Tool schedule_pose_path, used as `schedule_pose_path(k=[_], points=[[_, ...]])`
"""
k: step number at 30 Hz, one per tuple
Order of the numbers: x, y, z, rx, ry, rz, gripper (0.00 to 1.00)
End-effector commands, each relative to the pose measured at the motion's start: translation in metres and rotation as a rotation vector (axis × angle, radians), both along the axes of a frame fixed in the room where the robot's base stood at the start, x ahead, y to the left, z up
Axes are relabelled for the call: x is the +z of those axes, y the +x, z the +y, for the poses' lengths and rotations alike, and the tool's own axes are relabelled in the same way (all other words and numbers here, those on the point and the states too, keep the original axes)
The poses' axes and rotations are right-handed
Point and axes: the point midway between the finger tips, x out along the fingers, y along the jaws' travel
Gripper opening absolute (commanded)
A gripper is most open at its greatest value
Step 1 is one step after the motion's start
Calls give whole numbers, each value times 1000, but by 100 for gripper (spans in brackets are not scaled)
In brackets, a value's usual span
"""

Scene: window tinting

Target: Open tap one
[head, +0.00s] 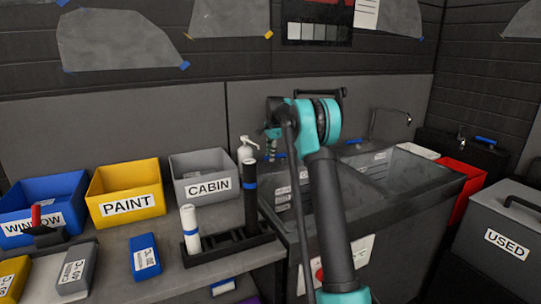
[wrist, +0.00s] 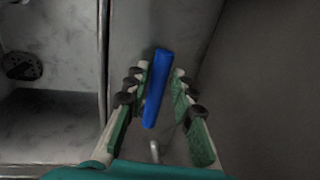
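A long blue tap handle (wrist: 157,88) shows in the wrist view, lying lengthwise between the two fingers of my gripper (wrist: 160,72). The fingers are spread, with a gap visible on both sides of the handle. A small metal spout end (wrist: 155,151) shows below the handle. In the head view my arm reaches over the sink unit and hides most of the gripper. Blue handles show at the back of the sink (head: 354,142) and on the dark unit at right (head: 486,140). No number shows on any tap.
The grey sink (head: 408,182) has raised rims. A basin with a drain (wrist: 22,66) is left in the wrist view.

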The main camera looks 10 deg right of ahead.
Motion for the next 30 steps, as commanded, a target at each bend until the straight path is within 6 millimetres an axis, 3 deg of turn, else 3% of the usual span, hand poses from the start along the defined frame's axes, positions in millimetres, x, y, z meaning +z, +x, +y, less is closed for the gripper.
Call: schedule_pose_path(k=[5,20,30], points=[[0,0,0,0,0,0,0],[0,-2,-1,20,0,0,0],[0,-14,-8,207,0,0,0]])
